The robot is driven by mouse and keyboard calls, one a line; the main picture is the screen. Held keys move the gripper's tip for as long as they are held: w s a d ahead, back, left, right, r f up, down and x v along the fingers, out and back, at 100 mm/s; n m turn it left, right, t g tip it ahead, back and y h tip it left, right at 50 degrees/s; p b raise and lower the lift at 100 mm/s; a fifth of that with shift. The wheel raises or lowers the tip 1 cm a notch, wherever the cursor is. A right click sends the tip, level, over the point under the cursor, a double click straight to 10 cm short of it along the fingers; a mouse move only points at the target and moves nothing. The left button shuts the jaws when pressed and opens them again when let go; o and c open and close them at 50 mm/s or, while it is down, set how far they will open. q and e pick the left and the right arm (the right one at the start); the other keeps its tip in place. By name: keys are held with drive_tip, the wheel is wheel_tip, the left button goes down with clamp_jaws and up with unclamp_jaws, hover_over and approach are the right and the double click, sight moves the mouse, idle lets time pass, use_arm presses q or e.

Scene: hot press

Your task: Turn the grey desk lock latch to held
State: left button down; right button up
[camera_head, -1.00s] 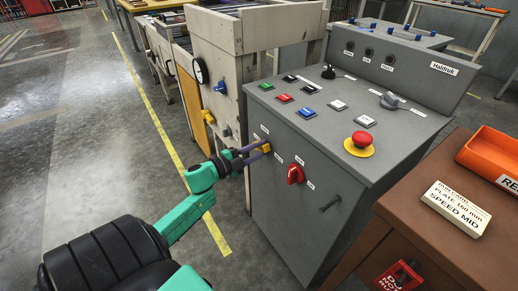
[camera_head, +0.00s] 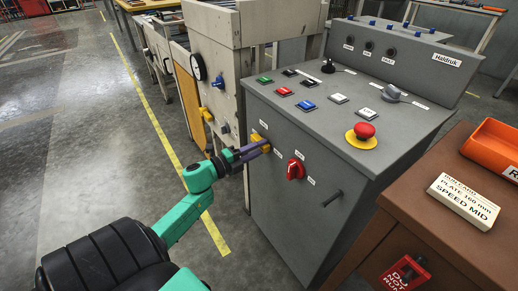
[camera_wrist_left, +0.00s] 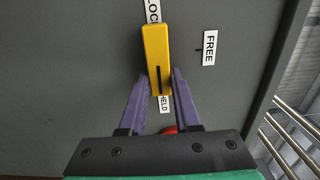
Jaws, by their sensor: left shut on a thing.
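The yellow latch (camera_wrist_left: 155,48) is on the front of the grey desk (camera_head: 290,225). In the wrist view it stands upright in the picture, its black line at the lower end, towards the HELD label (camera_wrist_left: 165,104). The FREE label (camera_wrist_left: 209,48) is to its right, and a partly cut-off lock label (camera_wrist_left: 152,11) is above it. My left gripper (camera_wrist_left: 160,82) is shut on the latch's lower end, one purple finger on each side. In the head view my left gripper (camera_head: 262,149) covers part of the latch (camera_head: 256,137).
A red knob (camera_head: 295,169) and a dark handle (camera_head: 332,198) sit further right on the desk's front. On top are coloured buttons and a red emergency button (camera_head: 365,131). A brown cabinet (camera_head: 410,210) stands at right. Open floor (camera_head: 90,150) lies left.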

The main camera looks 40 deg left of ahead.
use_arm(q)
drive_tip(key=shift+f, duration=0.15)
drive_tip(key=c, duration=0.6)
unclamp_jaws()
drive_tip(key=v, duration=1.4)
drive_tip(key=shift+s+p, duration=0.3)
drive_tip(key=shift+p, duration=0.1)
use_arm(e)
drive_tip(key=shift+s+d+f, duration=0.15)
drive_tip(key=shift+s+f, duration=0.1)
drive_tip(key=shift+s, duration=0.6)
